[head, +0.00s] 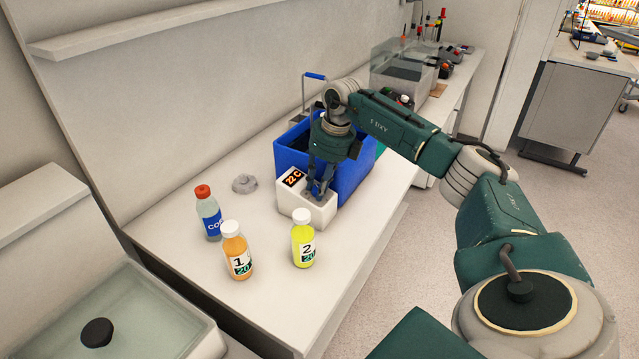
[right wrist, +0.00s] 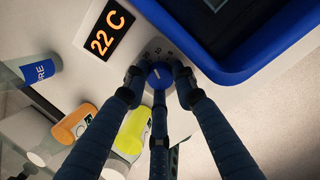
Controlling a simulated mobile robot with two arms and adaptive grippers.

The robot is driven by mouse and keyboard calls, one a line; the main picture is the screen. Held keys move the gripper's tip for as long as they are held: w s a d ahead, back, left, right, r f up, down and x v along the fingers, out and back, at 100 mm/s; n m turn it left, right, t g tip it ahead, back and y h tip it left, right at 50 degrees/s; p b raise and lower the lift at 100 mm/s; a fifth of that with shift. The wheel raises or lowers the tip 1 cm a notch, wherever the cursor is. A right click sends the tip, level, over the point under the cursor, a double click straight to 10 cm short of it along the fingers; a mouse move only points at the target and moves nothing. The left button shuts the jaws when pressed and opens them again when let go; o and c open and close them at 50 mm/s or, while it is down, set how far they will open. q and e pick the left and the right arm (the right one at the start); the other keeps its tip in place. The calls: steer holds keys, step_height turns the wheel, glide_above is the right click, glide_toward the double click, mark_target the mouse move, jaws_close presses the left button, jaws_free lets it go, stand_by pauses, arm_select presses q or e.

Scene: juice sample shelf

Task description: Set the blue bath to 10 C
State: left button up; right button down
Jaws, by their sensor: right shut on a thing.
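The blue bath (head: 352,181) stands on the bench with a white control box at its front (head: 290,205). The display (head: 292,178) reads 22 C in orange; it also shows in the right wrist view (right wrist: 107,30). The blue round knob (right wrist: 159,76) has a light pointer line and a printed scale around it, partly hidden by my fingers. My right gripper (head: 318,188) comes down from above with its fingers shut around the knob, as the right wrist view (right wrist: 159,82) shows. My left gripper is not in view.
Bottle 1 (head: 236,252), orange, and bottle 2 (head: 303,240), yellow-green, stand in front of the control box. A red-capped bottle (head: 209,215) and a grey lump (head: 245,183) are to the left. A clear-walled tank (head: 402,72) stands farther back.

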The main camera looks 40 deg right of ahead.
steer(key=shift+w+d+r+m+p, duration=0.1)
steer(key=shift+m+p, duration=0.25)
steer(key=shift+m, duration=1.55)
steer(key=c, duration=1.4)
jaws_free()
steer(key=v, duration=1.2)
steer(key=shift+d, duration=0.15)
